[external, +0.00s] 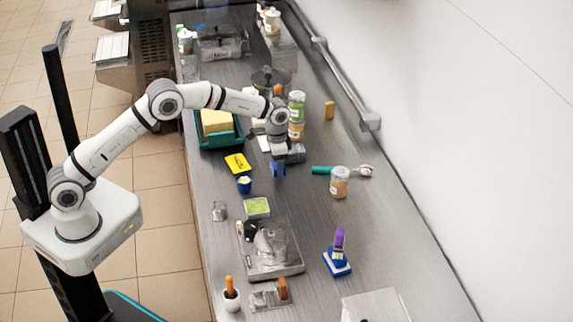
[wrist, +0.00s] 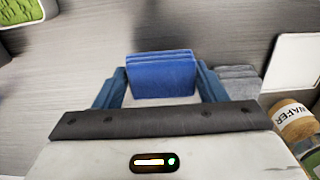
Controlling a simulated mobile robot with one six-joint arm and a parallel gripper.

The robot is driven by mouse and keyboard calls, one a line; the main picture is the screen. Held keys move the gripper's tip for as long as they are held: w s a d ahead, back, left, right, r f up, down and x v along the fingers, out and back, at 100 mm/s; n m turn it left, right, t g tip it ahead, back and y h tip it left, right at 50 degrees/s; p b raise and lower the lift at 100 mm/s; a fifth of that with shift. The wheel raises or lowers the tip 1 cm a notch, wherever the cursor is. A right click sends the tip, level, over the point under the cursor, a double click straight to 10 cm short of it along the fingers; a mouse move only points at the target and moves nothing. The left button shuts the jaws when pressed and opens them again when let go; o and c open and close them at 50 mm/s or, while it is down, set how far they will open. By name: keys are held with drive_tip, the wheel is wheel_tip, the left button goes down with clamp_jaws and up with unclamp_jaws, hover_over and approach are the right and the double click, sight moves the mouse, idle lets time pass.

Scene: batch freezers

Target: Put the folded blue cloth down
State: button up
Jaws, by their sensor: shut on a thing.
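The folded blue cloth (wrist: 162,77) is between the two blue fingers of my gripper (wrist: 160,88) in the wrist view. My gripper is shut on it. In the external view my gripper (external: 278,168) points down over the steel counter, and the cloth there is hard to tell apart from the blue fingers. A folded grey cloth (wrist: 238,82) lies just beside the right finger in the wrist view. It also shows in the external view (external: 296,153). I cannot tell whether the blue cloth touches the counter.
A yellow item (external: 236,163) and a small blue cup (external: 244,185) stand left of my gripper. Stacked jars (external: 296,105) stand behind it. A green sponge (external: 257,207) and scale (external: 287,265) are in front.

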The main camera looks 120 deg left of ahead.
drive_tip(key=shift+f+p, duration=0.35)
drive_tip(key=shift+f, duration=1.2)
drive_tip(key=shift+f, duration=0.1)
drive_tip(key=shift+f, duration=0.15)
drive_tip(key=o, duration=1)
wheel_tip(320, 180, up, 12)
drive_tip(key=shift+r+b, duration=0.25)
drive_tip(key=shift+b, duration=0.9)
